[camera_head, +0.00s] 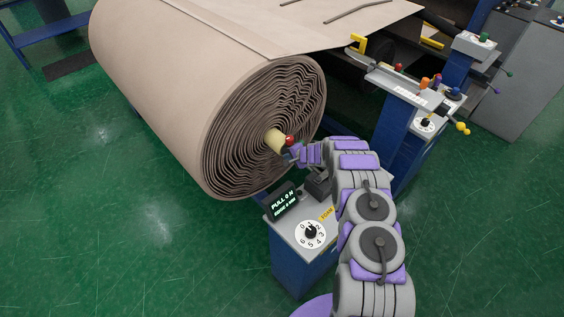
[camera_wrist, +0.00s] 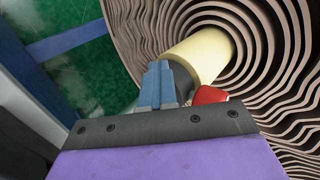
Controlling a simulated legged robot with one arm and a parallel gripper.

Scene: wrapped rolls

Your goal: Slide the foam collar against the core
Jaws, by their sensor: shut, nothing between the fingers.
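A large roll of brown wrapped sheet (camera_head: 160,90) shows its wavy layered end in the head view. A pale yellow cylinder (camera_head: 274,139) sticks out of the middle of that end; it fills the centre of the wrist view (camera_wrist: 201,55). I cannot tell whether it is the foam collar, the core, or both together. A grey, darker part (camera_wrist: 182,78) shows at its near end, partly hidden by my fingers. My gripper (camera_wrist: 158,72) has its blue-grey fingers shut and empty, in front of the cylinder's near end. In the head view my gripper (camera_head: 296,152) is beside that end; contact is unclear.
A red rounded part (camera_wrist: 210,95) is right of my fingers. Below the gripper stands a blue cabinet (camera_head: 292,262) with a dial and a screen reading "PULL 0 N". A blue machine stand (camera_head: 400,130) with coloured knobs is at right.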

